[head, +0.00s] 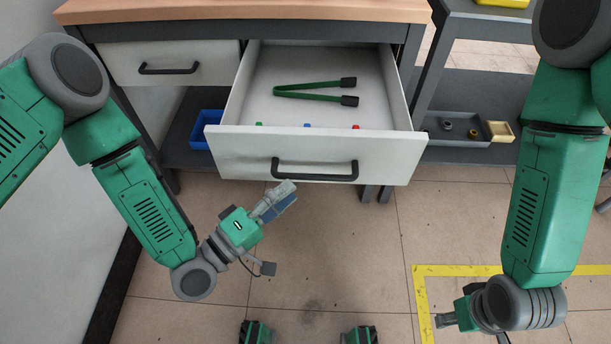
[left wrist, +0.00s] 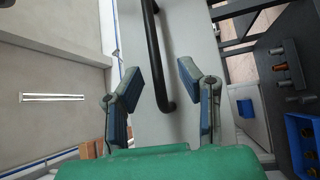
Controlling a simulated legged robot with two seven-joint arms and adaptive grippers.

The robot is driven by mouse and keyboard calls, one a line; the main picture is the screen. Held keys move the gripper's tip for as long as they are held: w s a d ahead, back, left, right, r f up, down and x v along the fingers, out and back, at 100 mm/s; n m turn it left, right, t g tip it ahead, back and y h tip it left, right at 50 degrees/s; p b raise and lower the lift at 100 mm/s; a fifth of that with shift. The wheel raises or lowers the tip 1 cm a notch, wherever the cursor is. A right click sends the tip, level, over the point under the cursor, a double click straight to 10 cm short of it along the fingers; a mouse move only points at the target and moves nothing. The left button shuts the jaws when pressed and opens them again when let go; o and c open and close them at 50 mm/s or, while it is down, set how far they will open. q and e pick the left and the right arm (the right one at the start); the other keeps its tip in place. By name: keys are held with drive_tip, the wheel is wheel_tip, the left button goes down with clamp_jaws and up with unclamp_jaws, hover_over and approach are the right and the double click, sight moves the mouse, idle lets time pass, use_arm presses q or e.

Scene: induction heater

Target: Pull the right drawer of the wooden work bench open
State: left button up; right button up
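The wooden work bench (head: 250,11) stands at the top of the head view. Its right drawer (head: 240,150) is pulled well out and shows its inside. The black drawer handle (head: 315,177) is on the white front, and also shows in the left wrist view (left wrist: 156,50). My left gripper (head: 286,196) is just in front of and below the handle's left end. In the left wrist view its two fingers (left wrist: 160,72) are apart, with the handle bar between or just beyond their tips, not clamped. My right gripper (head: 446,320) is low at the right, away from the bench; its fingers are unclear.
Green tongs with black tips (head: 308,92) and several small coloured items lie in the drawer. The left drawer (head: 170,64) is shut. A blue bin (head: 206,130) sits on the lower shelf. A grey side table with a tray (head: 455,130) is at right. The floor in front is clear.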

use_arm(q)
drive_tip(key=v, duration=0.5)
drive_tip(key=shift+a, duration=0.25)
drive_tip(key=s+a+f+m+g+y+p, duration=0.4)
drive_tip(key=s+a+f+m+g+y, duration=0.2)
drive_tip(key=f+g+y, duration=0.15)
drive_tip(key=s+a+m+g+y+p, duration=0.1)
drive_tip(key=s+a+m+g+y, duration=0.1)
drive_tip(key=s+a+g+y, duration=0.3)
drive_tip(key=s+a+y, duration=0.1)
drive_tip(key=s+a, duration=0.3)
drive_tip(key=a, duration=0.3)
drive_tip(key=shift+a+r+g, duration=0.3)
drive_tip(key=shift+a+g, duration=0.05)
drive_tip(key=shift+a, duration=0.05)
